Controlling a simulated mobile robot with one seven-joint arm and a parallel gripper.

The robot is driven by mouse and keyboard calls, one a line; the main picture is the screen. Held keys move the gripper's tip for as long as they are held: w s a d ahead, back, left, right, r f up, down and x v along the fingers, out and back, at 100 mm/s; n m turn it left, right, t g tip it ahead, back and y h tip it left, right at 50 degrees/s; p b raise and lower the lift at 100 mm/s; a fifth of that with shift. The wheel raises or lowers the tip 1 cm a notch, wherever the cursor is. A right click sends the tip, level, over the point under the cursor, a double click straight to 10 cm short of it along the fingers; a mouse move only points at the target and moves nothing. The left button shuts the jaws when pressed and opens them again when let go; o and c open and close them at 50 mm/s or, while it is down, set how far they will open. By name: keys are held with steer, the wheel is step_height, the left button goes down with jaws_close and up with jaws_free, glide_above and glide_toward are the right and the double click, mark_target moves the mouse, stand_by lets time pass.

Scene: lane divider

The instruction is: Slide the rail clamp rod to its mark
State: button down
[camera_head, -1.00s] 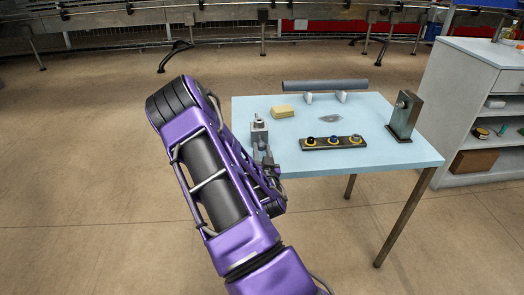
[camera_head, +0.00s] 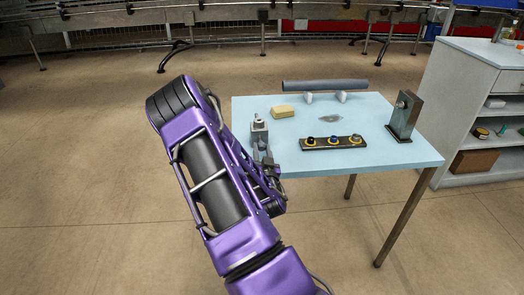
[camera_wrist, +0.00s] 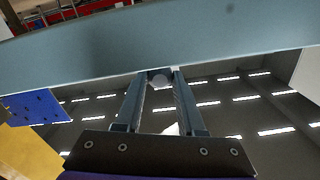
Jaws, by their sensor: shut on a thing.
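My gripper (camera_wrist: 158,85) points away from the wrist camera, its two fingers close together at the tips. Between the fingertips is a small rounded grey end, which I take to be the rail clamp rod (camera_wrist: 160,79); most of it is hidden. In the head view, my gripper is at the left front edge of the light blue table, largely behind my purple arm. A small grey metal clamp fixture (camera_head: 259,130) stands just beyond it on the table. The mark cannot be made out.
A white shelf unit (camera_head: 476,105) stands at right. A wide blue-grey band (camera_wrist: 80,52) crosses the wrist view.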

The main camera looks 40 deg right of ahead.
mark_target(261, 140)
steer(key=shift+x, duration=2)
steer(key=shift+r, duration=0.15)
steer(key=c, duration=0.5)
jaws_free()
steer(key=shift+w, duration=0.1)
steer(key=v, duration=1.7)
steer(key=shift+s+p, duration=0.25)
steer(key=shift+p, duration=0.15)
